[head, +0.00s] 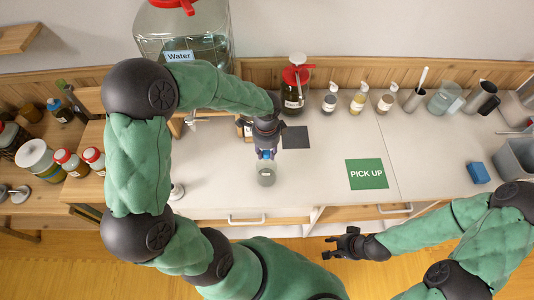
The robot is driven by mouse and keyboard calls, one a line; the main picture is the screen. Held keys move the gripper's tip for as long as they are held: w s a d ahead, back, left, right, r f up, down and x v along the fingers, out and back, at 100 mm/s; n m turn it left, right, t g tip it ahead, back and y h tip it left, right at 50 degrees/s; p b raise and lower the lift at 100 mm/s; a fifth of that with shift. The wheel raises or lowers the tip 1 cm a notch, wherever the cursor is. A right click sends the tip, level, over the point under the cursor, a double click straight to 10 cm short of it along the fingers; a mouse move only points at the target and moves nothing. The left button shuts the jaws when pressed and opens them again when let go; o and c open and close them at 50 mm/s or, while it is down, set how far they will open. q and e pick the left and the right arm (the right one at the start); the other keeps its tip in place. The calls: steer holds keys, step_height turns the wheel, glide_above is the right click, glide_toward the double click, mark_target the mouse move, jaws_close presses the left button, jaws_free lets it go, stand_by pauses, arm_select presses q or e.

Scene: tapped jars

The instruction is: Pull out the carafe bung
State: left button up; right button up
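A small clear carafe (266,176) stands on the pale worktop near its front edge, left of centre in the head view. My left gripper (266,153) points down at the top of the carafe, with its fingertips at the neck. A little blue shows between the fingertips, but the bung itself is mostly hidden, and I cannot tell whether the fingers grip it. My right gripper (331,247) is off the front of the worktop, above the floor, with its fingers apart and empty.
A green "PICK UP" mat (367,174) lies right of the carafe, and a dark square mat (295,137) behind it. A large water jar (185,35) stands at the back left. Bottles and a red-topped jar (293,90) line the back. A blue block (478,173) lies right.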

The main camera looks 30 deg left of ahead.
arm_select(q)
jaws_close()
steer(key=shift+s, duration=0.1)
steer(key=shift+r+p, duration=0.35)
steer(key=shift+r, duration=0.05)
steer(key=shift+r+p, duration=0.8)
steer(key=shift+r, duration=0.15)
steer(key=shift+r+p, duration=2.5)
steer(key=shift+r, duration=0.7)
steer(key=shift+f, duration=0.1)
